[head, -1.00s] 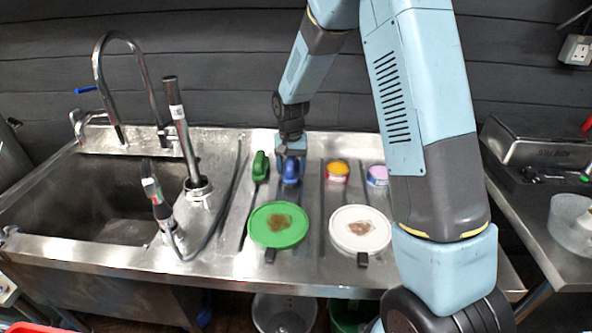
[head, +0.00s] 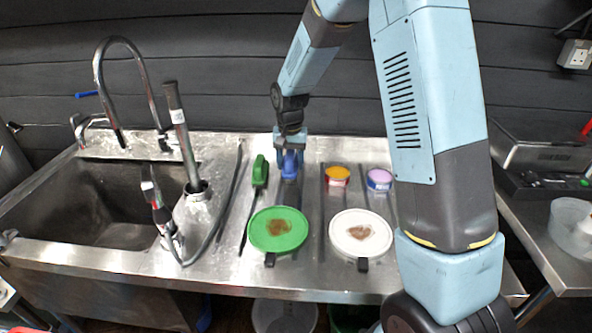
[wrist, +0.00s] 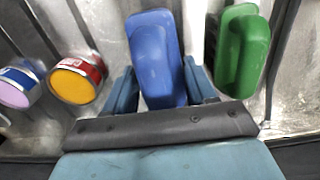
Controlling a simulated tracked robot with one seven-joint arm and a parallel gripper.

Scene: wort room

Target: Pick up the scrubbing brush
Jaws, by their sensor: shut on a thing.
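The blue scrubbing brush (head: 290,171) stands on the ribbed steel drainboard, or just above it; I cannot tell which. My gripper (head: 290,158) reaches down over it from behind and is shut on it. In the wrist view the blue brush (wrist: 154,55) lies between the two blue fingers of my gripper (wrist: 160,78), one on each side. A green brush (head: 260,171) of similar shape stands just left of it. In the wrist view the green brush (wrist: 242,50) is right of the fingers, apart from them.
A red-and-yellow tub (head: 337,177) and a purple-lidded tub (head: 379,180) stand to the right. A green plate (head: 278,230) and a white plate (head: 361,233), both with brown stains, lie in front. The sink (head: 110,205), tall tap and spray hose are at left.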

